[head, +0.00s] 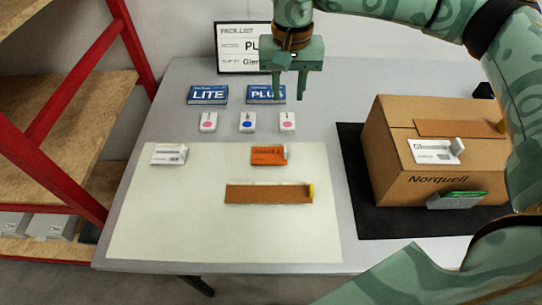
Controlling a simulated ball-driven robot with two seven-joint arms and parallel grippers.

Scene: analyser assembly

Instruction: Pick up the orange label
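The orange label (266,156) lies flat on the cream mat (170,225), right of the mat's middle and near its far edge. A small pale tab shows at its right end. My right gripper (289,95) hangs fingers down above the far part of the table, beyond the label and slightly to its right in the picture. Its two fingers are apart with nothing between them, and it does not touch the label. My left gripper is not in view.
On the mat are a white label (169,153) and a brown strip (265,194). Behind stand blue LITE (208,94) and PLUS (266,93) boxes, several small white pieces and a pack list sign (232,48). A Norquell carton (390,165) sits on a black mat at right.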

